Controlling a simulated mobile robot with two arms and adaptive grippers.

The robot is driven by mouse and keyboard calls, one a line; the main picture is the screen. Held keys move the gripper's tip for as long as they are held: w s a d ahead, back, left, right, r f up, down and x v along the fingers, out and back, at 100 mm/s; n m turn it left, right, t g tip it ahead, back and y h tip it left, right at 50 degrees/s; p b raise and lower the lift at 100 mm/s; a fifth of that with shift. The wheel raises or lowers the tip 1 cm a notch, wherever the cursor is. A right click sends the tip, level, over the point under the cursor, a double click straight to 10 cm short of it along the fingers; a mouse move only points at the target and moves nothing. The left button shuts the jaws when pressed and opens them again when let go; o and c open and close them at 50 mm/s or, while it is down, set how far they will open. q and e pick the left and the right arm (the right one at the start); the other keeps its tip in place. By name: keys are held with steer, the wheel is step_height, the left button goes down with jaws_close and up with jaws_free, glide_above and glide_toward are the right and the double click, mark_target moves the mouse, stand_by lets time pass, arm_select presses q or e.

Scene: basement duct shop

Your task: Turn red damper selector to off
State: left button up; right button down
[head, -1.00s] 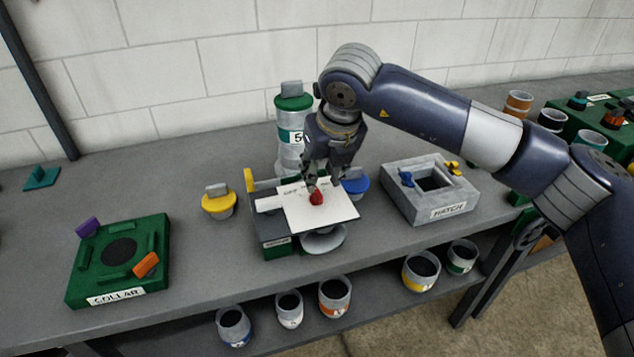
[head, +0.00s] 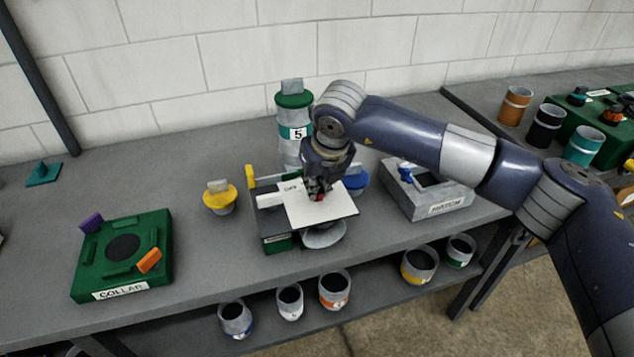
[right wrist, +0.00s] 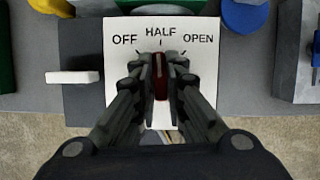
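The red damper selector (right wrist: 160,84) stands on a white dial plate (right wrist: 205,75) marked OFF, HALF and OPEN. In the right wrist view its far end points up toward the HALF mark. My right gripper (right wrist: 160,66) is down at the selector, one finger close against each side, and looks shut on it. In the head view the gripper (head: 319,188) covers most of the selector, and only a bit of red shows below the fingers. The plate (head: 338,210) sits on a dark box on the bench. My left gripper is not in view.
A yellow-topped knob (head: 219,199) stands left of the plate and a blue one (head: 355,181) right behind it. A tall green-capped canister (head: 293,112) stands behind. The COLLAR block (head: 85,285) is at left, the grey HATCH box (head: 415,203) at right. The bench between is clear.

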steer(key=shift+f+n+b, duration=0.15)
steer(key=shift+n+b, duration=0.35)
steer(key=shift+b, duration=0.5)
steer(key=shift+n+y+b, duration=0.5)
steer(key=shift+n+b, duration=0.2)
steer(key=shift+b, duration=0.2)
steer(key=shift+w+d+n+g+b, duration=0.1)
steer(key=shift+n+g+b, duration=0.2)
steer(key=shift+n+b, duration=0.45)
steer(key=shift+n+g+y+b, duration=0.3)
steer(key=shift+n+y+b, duration=0.2)
steer(key=shift+n, duration=0.65)
steer(key=shift+r+n+g, duration=0.2)
steer(key=shift+n+g, duration=0.2)
steer(key=shift+n, duration=0.6)
steer(key=shift+y, duration=0.3)
steer(key=c, duration=1.6)
jaws_free()
steer(key=shift+c, duration=0.2)
